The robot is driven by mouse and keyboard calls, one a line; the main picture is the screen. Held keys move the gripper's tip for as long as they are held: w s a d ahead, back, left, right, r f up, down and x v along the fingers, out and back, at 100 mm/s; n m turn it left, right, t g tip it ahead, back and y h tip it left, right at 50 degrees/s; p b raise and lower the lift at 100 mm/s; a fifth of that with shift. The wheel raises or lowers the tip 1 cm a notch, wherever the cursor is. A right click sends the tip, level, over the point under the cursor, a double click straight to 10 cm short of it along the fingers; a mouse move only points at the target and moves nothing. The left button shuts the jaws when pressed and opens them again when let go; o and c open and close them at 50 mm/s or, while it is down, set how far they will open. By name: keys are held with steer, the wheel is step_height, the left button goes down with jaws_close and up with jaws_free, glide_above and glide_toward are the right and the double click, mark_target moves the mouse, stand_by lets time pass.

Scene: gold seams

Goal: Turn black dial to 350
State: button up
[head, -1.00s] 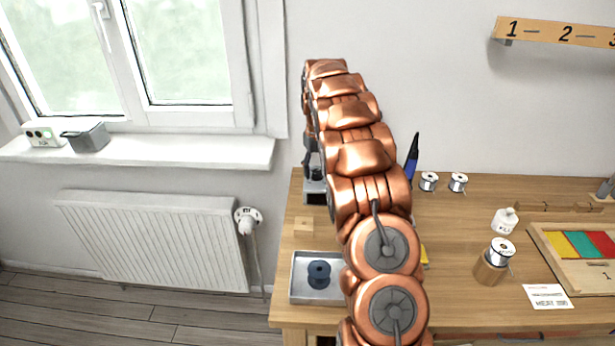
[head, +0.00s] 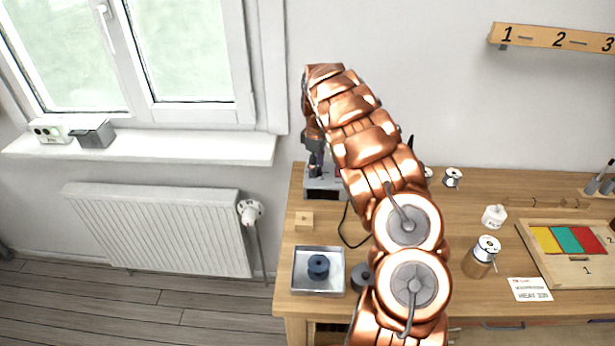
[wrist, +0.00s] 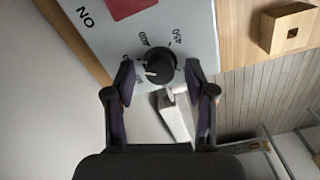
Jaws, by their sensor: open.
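The black dial (wrist: 160,66) sits on the pale face of a grey box (wrist: 190,30) in the wrist view. Printed marks 400 and 450 show around it; a further mark at its left is partly hidden by a finger. A white pointer line on the dial points left and slightly down in the picture. My gripper (wrist: 159,76) is open, one finger on each side of the dial; I cannot tell whether they touch it. In the head view the box (head: 318,183) stands at the table's back left, with my gripper (head: 316,158) above it and the dial hidden.
A wooden block (head: 304,220) and a metal tray (head: 298,284) holding a dark spool (head: 318,266) are in front of the box. A printed card (head: 530,290) lies at right, its small text unclear. A wooden tray (head: 545,268) with coloured panels is beyond it.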

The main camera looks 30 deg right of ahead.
steer(key=shift+r+n+p, duration=0.15)
steer(key=shift+n+p, duration=0.55)
steer(key=shift+p, duration=0.15)
steer(key=shift+w, duration=0.1)
step_height(320, 180, up, 8)
steer(key=b, duration=0.3)
steer(key=s+a+r+m+b, duration=0.1)
steer(key=s+a+r+m, duration=0.2)
steer(key=s+a, duration=0.5)
steer(key=s+a+r+m+b, duration=0.1)
steer(key=s+a+r+m, duration=0.3)
steer(key=s+a, duration=0.4)
steer(key=shift+s+a+r+m+g+h, duration=0.2)
steer(key=shift+s+a+m+g+h, duration=0.15)
steer(key=shift+s, duration=1.9)
steer(key=shift+w, duration=0.1)
